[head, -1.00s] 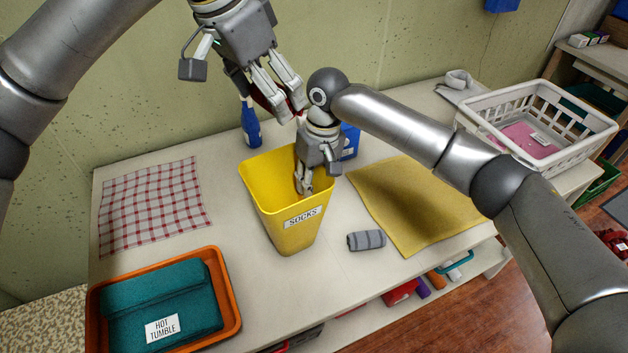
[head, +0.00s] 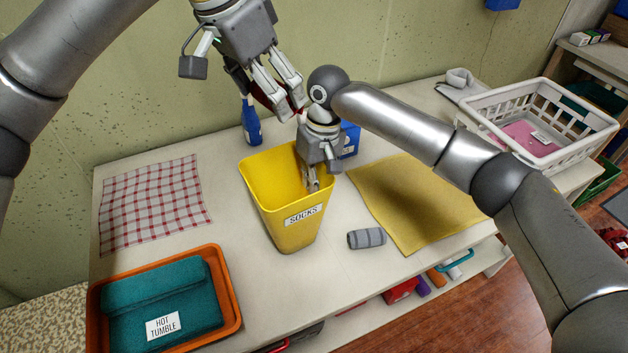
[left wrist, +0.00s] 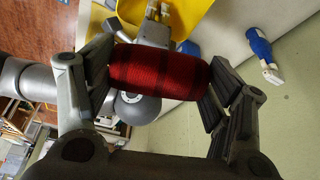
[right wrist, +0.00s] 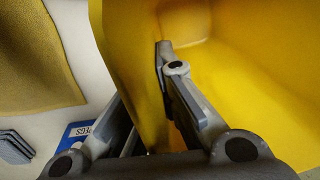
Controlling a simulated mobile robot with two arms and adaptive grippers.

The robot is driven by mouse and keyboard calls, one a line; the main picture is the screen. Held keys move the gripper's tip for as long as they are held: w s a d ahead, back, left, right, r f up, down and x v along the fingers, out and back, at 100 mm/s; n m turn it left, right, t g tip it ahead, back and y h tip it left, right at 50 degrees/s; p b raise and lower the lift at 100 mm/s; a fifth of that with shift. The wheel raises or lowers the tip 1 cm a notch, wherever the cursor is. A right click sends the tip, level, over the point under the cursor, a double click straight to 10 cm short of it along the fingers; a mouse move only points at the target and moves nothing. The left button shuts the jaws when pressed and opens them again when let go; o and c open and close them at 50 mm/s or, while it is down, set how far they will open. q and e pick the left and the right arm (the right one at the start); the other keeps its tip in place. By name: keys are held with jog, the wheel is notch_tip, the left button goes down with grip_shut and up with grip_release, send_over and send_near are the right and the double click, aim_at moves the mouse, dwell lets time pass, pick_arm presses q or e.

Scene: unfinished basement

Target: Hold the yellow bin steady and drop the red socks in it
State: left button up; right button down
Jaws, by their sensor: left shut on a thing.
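The yellow bin (head: 262,205), labelled SOCKS, stands upright on the table; its inside (right wrist: 250,75) fills much of the right wrist view. The red socks (left wrist: 160,72), a dark-striped roll, are held between the fingers of my left gripper (left wrist: 160,75). In the head view my left gripper (head: 284,105) is above and behind the bin, with the socks mostly hidden behind its fingers. My right gripper (head: 312,183) is shut on the bin's wall at the right rim, one finger inside and the other outside, its tip hidden by the wall.
A grey rolled sock (head: 366,238) and yellow cloth (head: 415,205) lie right of the bin. A blue bottle (head: 250,125) and blue box (head: 350,140) stand behind. An orange tray (head: 235,315) holds teal towels; a checked cloth (head: 150,205) lies left. A white basket (head: 490,115) is far right.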

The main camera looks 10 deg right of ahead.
dwell(0.3)
pick_arm(q)
notch_tip(320, 180, down, 15)
jog(key=a, duration=0.1)
jog(key=shift+w+r, duration=0.15)
jog(key=shift+w, duration=0.1)
dwell(0.4)
jog(key=shift+a, duration=0.1)
jog(key=o, duration=1.1)
jog(key=v, duration=1.2)
